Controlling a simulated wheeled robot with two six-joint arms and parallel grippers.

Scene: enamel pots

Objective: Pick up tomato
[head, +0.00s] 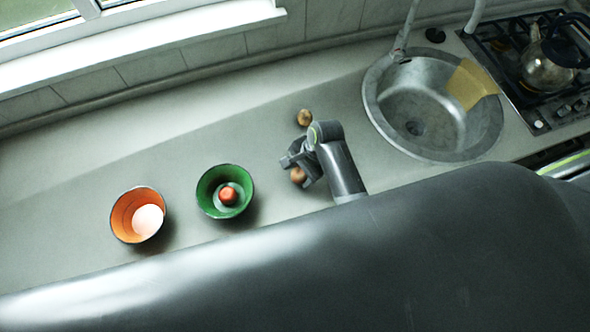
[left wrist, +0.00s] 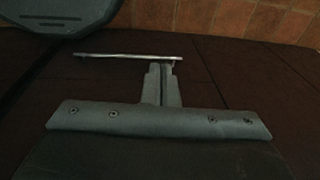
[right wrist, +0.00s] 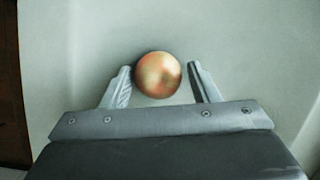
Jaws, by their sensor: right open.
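My right gripper (head: 297,163) is low over the counter, to the right of the green bowl. In the right wrist view it is open (right wrist: 161,80), with a round orange-brown item (right wrist: 158,74) between its fingertips; the fingers do not appear closed on it. The same item shows partly behind the gripper in the head view (head: 298,176). A red round item, tomato-like (head: 228,195), lies in the green bowl (head: 207,183). I cannot tell for certain which item is the tomato. My left gripper (left wrist: 163,68) shows in its own wrist view, fingers together and empty.
A brown round item (head: 304,117) lies on the counter beyond my right gripper. An orange bowl (head: 122,215) with a pale round item (head: 148,220) stands at the left. A sink (head: 425,100) and a stove with a kettle (head: 546,68) are at the right. The counter behind the bowls is clear.

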